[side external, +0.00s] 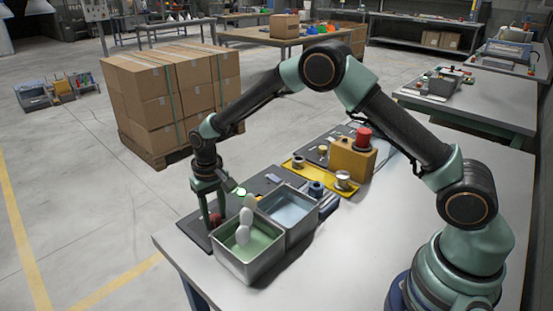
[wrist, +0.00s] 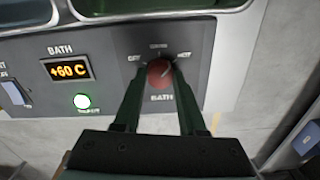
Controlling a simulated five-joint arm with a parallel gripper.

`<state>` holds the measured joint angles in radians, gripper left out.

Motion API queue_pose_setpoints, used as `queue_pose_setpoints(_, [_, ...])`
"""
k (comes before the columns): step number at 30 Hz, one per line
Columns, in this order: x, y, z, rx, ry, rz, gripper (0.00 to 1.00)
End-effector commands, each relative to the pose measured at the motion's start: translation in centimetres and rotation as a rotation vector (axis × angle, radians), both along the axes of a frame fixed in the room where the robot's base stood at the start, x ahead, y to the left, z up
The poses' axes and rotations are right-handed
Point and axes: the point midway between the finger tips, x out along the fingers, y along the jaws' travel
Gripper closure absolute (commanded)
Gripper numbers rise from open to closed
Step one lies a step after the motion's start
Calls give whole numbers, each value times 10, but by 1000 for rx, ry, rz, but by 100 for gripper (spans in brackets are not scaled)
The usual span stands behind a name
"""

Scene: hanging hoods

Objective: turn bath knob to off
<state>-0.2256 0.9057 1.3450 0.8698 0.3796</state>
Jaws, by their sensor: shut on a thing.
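The red bath knob (wrist: 160,73) sits on a dark panel (wrist: 140,50) marked BATH in the wrist view. OFF is printed to its left, HOT to its right, and a small unclear label above. I cannot surely tell where the knob points. My gripper (wrist: 160,78) is shut on the knob, one finger on each side. The bath display (wrist: 71,69) reads +60 C, and a round lamp (wrist: 82,101) below it glows green. In the side external view my gripper (side external: 212,215) reaches down to the knob at the table's front left corner.
A metal basin of green liquid (side external: 237,272) stands right beside my gripper, with white rounded objects (side external: 243,228) at it. A second basin (side external: 313,228) holds pale liquid. Farther back are a yellow tray (side external: 300,172) and a box with a red button (side external: 352,158).

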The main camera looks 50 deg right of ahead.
Motion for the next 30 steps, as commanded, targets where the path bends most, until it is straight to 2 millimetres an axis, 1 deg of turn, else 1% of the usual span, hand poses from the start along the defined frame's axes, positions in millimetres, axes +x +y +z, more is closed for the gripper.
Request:
queue_pose_setpoints(1, [-1, -3, 0, -3, 9, 37, 100])
queue_pose_setpoints(30, [-1, -3, -1, -5, 54, 959, 100])
